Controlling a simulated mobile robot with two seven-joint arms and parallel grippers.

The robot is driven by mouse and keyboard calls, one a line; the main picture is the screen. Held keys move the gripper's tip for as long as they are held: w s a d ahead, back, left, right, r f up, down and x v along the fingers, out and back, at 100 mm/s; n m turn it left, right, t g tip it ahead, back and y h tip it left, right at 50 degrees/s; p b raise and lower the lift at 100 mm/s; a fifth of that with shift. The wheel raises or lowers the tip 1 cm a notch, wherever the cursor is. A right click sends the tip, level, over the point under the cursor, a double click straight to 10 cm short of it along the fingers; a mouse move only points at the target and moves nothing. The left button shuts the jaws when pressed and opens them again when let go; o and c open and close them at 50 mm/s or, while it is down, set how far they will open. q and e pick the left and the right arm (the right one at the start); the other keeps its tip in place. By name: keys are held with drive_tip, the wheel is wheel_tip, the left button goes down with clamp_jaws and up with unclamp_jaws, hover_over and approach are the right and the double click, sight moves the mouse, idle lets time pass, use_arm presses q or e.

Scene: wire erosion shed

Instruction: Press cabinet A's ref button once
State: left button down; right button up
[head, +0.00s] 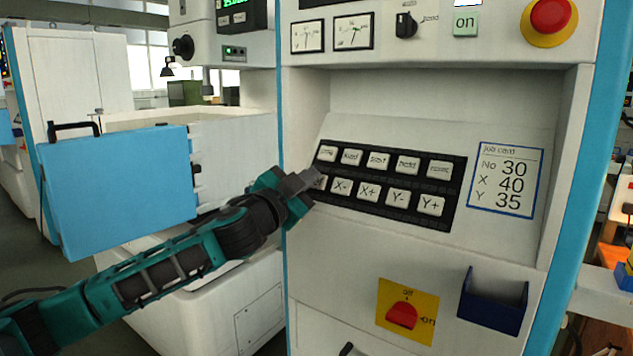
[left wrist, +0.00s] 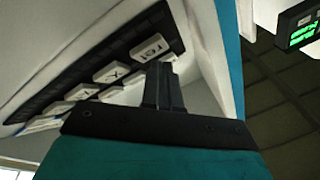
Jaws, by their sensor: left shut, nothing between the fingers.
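The cabinet (head: 430,92) carries a black sloped keypad (head: 330,168) with two rows of white buttons. The ref button (head: 321,184) is at the left end of the lower row, partly hidden by my left gripper (head: 309,181). It also shows in the left wrist view (left wrist: 151,48), its label upside down. My left gripper (left wrist: 160,72) is shut and empty, its fingertips right by the ref button's edge. I cannot tell whether they touch it. No letter A shows on the cabinet. My right gripper is not in view.
The X- button (head: 342,187) is just right of ref, and a top-row button (head: 327,153) is just above. A red emergency knob (head: 550,15), a red rotary switch (head: 401,315) and a dark blue bin (head: 492,303) are farther off. A blue panel (head: 118,190) stands left.

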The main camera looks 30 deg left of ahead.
use_arm(q)
drive_tip(key=shift+w+f, duration=0.25)
drive_tip(key=shift+w, duration=0.1)
idle(0.7)
idle(0.4)
drive_tip(key=shift+s+r, duration=0.45)
drive_tip(key=shift+s, duration=0.2)
drive_tip(key=shift+s+a+r+p, duration=0.1)
drive_tip(key=shift+s+r+p, duration=0.2)
drive_tip(key=shift+s+r, duration=0.6)
drive_tip(key=shift+s+a+r+p, duration=0.1)
drive_tip(key=shift+s+r+p, duration=0.35)
drive_tip(key=shift+s, duration=0.65)
drive_tip(key=shift+r, duration=0.1)
